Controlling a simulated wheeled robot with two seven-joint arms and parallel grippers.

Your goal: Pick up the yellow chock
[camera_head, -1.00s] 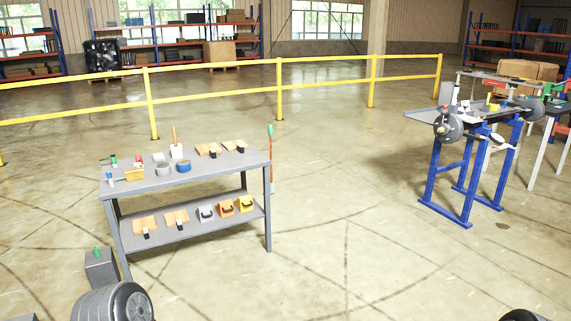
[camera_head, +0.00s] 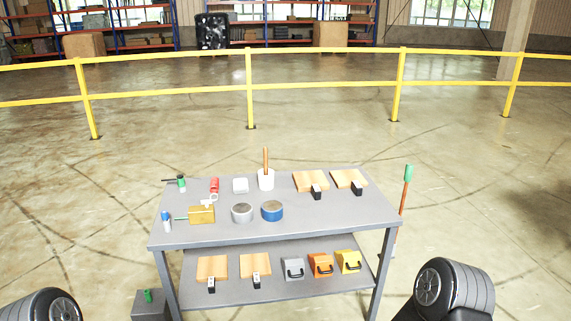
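The yellow chock (camera_head: 346,256) sits on the lower shelf (camera_head: 225,290) of the grey table (camera_head: 325,228), at the right end of a row. It is a small wedge-shaped block with a black handle on its front. An orange chock (camera_head: 320,260) stands just left of it, and a grey chock (camera_head: 292,264) stands left of that. Neither of my grippers is in view, so I cannot tell their state. Nothing touches the yellow chock from above.
Wooden boards with black ends (camera_head: 212,266) lie left on the shelf. The tabletop holds tape rolls (camera_head: 242,213), a white pot (camera_head: 266,179) and small tools. A green-topped pole (camera_head: 408,174) stands right of the table. A yellow railing (camera_head: 325,88) runs behind; floor between is clear.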

